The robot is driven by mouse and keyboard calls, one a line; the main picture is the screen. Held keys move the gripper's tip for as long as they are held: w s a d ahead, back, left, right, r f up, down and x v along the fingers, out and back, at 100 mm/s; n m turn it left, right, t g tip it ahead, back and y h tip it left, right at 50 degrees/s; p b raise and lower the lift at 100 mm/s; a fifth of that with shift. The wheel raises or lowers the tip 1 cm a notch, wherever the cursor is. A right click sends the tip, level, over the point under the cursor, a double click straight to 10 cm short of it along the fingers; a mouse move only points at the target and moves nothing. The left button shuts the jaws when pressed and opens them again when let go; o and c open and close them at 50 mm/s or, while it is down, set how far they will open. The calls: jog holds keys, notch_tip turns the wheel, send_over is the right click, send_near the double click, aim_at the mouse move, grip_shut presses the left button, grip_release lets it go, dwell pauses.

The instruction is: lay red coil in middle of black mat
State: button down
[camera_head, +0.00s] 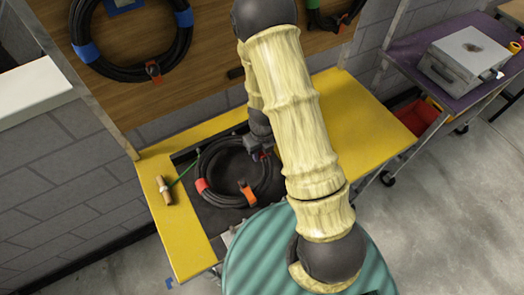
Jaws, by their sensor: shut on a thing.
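A black cable coil with red tape (201,185) and an orange strap (247,193) lies flat over the black mat (210,218) on the yellow table. Whether the coil rests fully on the mat or is held slightly above it is hard to tell. My gripper (262,154) is at the coil's upper right edge, shut on the coil near a second red patch. My arm hides the right part of the mat, so the coil's exact centring cannot be judged.
A purple cart (405,52) carrying a grey case (466,55) stands at right.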

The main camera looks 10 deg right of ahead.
jog(key=shift+f+b, duration=1.5)
jog(key=shift+f, duration=0.3)
jog(key=c, duration=0.9)
grip_release()
jog(key=shift+o, duration=0.2)
jog(key=shift+r, duration=0.1)
notch_tip(320, 180, up, 17)
jog(key=p, duration=0.2)
jog(key=shift+p, duration=0.35)
jog(key=shift+r, duration=0.1)
